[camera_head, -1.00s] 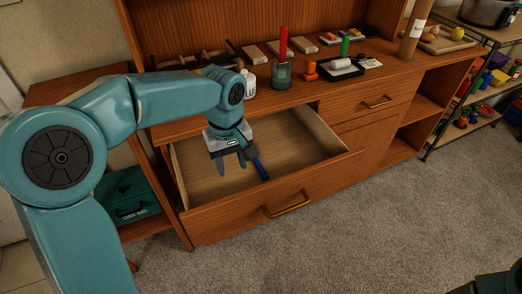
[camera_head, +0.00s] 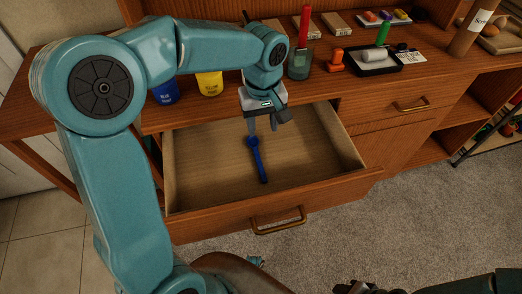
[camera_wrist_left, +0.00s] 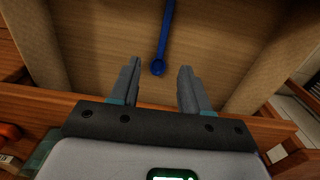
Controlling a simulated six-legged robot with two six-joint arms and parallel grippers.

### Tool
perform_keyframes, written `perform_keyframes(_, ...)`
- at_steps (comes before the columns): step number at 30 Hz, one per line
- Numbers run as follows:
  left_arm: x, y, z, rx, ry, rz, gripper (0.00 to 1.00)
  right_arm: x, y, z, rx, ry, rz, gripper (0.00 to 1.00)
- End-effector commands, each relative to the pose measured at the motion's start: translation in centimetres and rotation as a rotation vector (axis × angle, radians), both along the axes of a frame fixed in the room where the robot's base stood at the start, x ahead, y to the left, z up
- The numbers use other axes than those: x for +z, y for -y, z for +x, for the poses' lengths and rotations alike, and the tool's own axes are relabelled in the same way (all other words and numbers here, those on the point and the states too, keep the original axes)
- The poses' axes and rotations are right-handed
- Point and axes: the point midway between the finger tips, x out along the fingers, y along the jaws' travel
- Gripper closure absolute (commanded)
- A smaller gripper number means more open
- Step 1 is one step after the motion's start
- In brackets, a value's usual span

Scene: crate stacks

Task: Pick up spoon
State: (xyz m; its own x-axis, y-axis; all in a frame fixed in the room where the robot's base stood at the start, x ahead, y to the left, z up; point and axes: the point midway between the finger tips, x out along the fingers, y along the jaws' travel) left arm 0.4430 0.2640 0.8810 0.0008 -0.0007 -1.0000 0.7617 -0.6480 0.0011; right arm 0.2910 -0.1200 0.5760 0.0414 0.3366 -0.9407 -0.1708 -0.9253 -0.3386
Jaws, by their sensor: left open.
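A blue spoon (camera_head: 258,160) lies on the floor of the open wooden drawer (camera_head: 210,170), with one end toward the drawer front. My left gripper (camera_head: 262,125) is over the back part of the drawer, near the far end of the spoon. In the left wrist view the spoon (camera_wrist_left: 165,35) shows between and beyond the two fingers of my left gripper (camera_wrist_left: 158,80). The fingers are apart with nothing between them, and the spoon's rounded end is near the fingertips.
On the desk top stand a blue jar (camera_head: 165,93), a yellow jar (camera_head: 210,84), a glass cup (camera_head: 300,64) with a red stick and a black tray (camera_head: 374,63). The drawer's walls surround the spoon. The drawer floor around it is clear.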

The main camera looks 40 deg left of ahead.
Motion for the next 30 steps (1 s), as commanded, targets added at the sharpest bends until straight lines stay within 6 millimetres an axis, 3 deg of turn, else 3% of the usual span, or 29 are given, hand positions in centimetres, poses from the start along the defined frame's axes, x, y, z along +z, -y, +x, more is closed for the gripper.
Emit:
perform_keyframes(9, -7.6, 0.0, -0.8, -0.002, -0.006, 0.000, 0.53, -1.4, 0.0, 0.0, 0.000, 0.000, 0.000, 0.57)
perform_keyframes(19, -10.9, -0.2, -0.6, -0.002, -0.004, 0.000, 0.53, -1.8, 0.0, 0.0, 0.000, 0.000, 0.000, 0.57)
perform_keyframes(25, -14.2, -0.7, -0.6, -0.001, -0.006, 0.000, 0.53, -2.3, 0.0, 0.0, 0.000, 0.000, 0.000, 0.57)
perform_keyframes(30, -15.2, -0.7, -0.4, -0.002, -0.002, 0.001, 0.53, -2.4, 0.0, 0.0, 0.000, 0.000, 0.000, 0.57)
